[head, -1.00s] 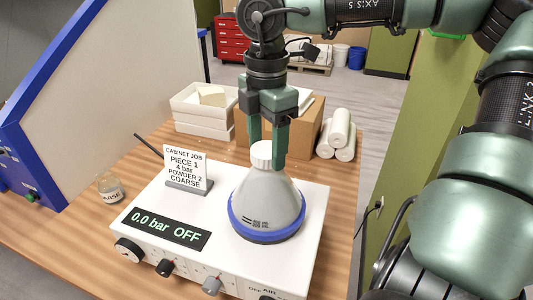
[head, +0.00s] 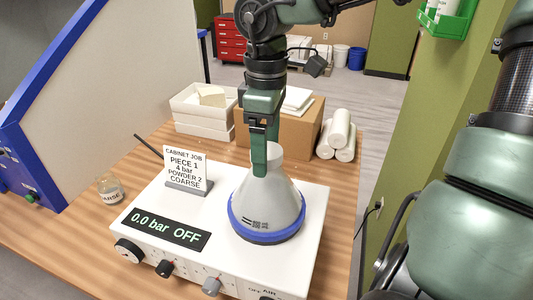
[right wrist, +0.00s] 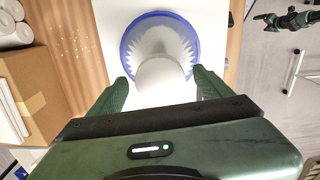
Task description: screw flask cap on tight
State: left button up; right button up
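The white conical flask (head: 268,205) with a blue band stands upright on top of the white control box (head: 312,215). Its white cap (head: 275,153) is on the neck, partly hidden behind my right gripper's near finger in the head view. My right gripper (head: 260,165) points straight down over the cap. In the right wrist view the cap (right wrist: 160,78) lies between the two fingers of the gripper (right wrist: 160,82), with a narrow gap on each side. The fingers look open around it. Whether the cap is fully seated cannot be seen. My left gripper is out of view.
A sign card (head: 185,165) stands on the box, left of the flask. The display (head: 165,228) reads 0.0 bar OFF. A small jar (head: 109,188) stands on the table at left. White trays (head: 203,120), a cardboard box (head: 300,127) and white rolls (head: 338,135) are behind.

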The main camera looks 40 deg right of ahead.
jog(key=shift+r, duration=0.1)
jog(key=shift+r+p, duration=0.8)
jog(key=shift+r, duration=0.95)
